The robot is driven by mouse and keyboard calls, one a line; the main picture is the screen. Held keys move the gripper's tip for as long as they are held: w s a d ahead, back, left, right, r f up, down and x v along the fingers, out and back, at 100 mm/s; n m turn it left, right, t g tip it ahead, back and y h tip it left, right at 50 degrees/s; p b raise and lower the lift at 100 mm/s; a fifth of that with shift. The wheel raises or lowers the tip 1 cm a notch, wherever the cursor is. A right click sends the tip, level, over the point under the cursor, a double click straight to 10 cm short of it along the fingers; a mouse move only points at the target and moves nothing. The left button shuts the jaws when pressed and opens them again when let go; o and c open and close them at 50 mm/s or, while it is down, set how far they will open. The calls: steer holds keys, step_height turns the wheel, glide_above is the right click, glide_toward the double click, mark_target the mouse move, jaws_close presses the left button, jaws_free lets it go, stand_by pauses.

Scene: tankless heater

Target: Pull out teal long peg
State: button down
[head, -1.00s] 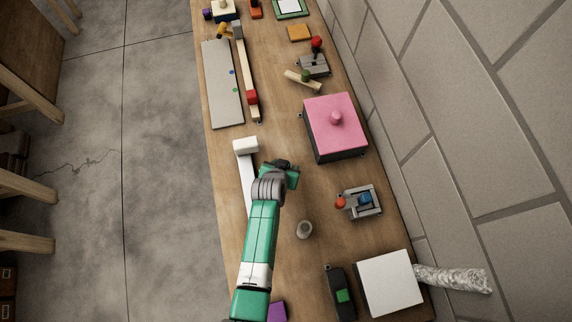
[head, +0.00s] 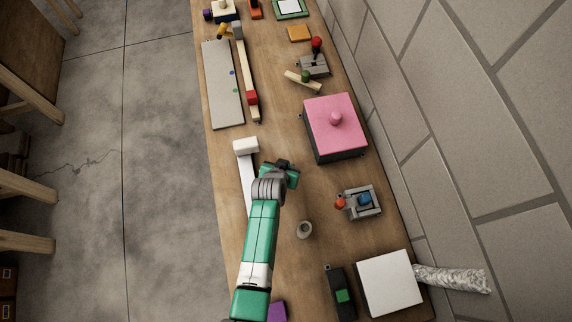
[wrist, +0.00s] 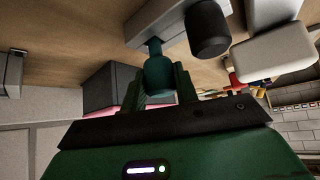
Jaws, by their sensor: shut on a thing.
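The teal peg (wrist: 158,74) shows in the wrist view as a rounded teal head on a narrower stem. The stem meets a long light-grey block (wrist: 165,22), and I cannot see how deep it sits. The fingers of my gripper (wrist: 160,84) are shut on the peg's head, one on each side. A dark cylindrical knob (wrist: 208,30) is on the same block, right of the peg. In the head view my gripper (head: 291,174) is over the middle of the bench, beside a white-topped bar (head: 246,146); the arm hides the peg there.
A pink-topped box (head: 335,125) stands right of and beyond my gripper. A grey fixture with red and blue parts (head: 362,201) and a small round ring-like piece (head: 304,229) are nearer. A white-topped box (head: 389,283) is by the wall. Bench between them is bare.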

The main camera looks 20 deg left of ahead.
steer(key=shift+r+p, duration=0.75)
steer(key=shift+r, duration=0.2)
steer(key=shift+r+p, duration=2.5)
steer(key=shift+r, duration=0.4)
